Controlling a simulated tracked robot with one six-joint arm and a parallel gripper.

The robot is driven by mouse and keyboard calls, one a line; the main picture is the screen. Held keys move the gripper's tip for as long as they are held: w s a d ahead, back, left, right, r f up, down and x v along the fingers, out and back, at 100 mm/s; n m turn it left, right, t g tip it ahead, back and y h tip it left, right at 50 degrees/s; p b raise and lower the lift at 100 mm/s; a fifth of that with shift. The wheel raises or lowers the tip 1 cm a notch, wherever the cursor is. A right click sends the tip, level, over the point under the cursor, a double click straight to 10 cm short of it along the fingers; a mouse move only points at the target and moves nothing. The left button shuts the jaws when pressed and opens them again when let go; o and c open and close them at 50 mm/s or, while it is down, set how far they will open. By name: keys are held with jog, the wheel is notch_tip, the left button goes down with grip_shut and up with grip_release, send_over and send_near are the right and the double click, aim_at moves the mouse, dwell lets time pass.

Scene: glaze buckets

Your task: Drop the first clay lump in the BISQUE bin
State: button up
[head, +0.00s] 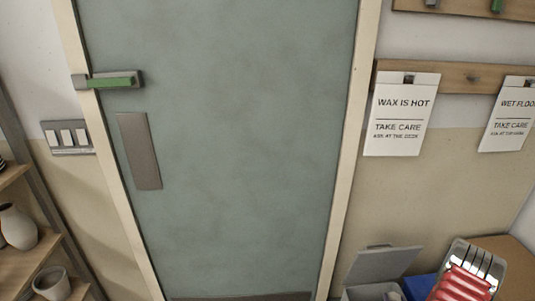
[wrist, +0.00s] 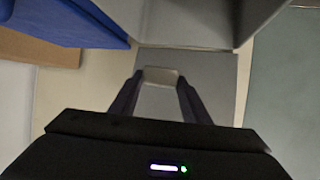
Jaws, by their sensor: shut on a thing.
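My gripper (wrist: 160,84) is in the lower middle of the wrist view, its two dark fingers on either side of a pale grey clay lump (wrist: 160,75). The lump shows between the fingertips. A grey bin (head: 372,293) with its lid (head: 384,263) raised stands at the lower right of the head view. The bin's grey walls (wrist: 190,20) fill the top of the wrist view, and a flat grey panel, seemingly the lid, lies behind the fingers. No BISQUE label shows. In the head view my gripper cannot be made out clearly.
A blue bin (head: 420,287) is right of the grey one; it also shows at upper left in the wrist view (wrist: 85,18). A green door (head: 240,130) fills the middle. Shelves with pots (head: 18,226) stand at left. Notices (head: 401,114) hang on the right wall.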

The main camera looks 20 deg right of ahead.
jog(key=shift+f, duration=0.1)
dwell(0.3)
notch_tip(320, 180, down, 6)
jog(key=shift+r, duration=0.1)
dwell(0.5)
jog(key=o, duration=1.4)
jog(key=shift+c, duration=0.2)
jog(key=shift+a, duration=0.1)
jog(key=v, duration=1.3)
jog(key=shift+s+a, duration=0.15)
jog(key=shift+s, duration=0.15)
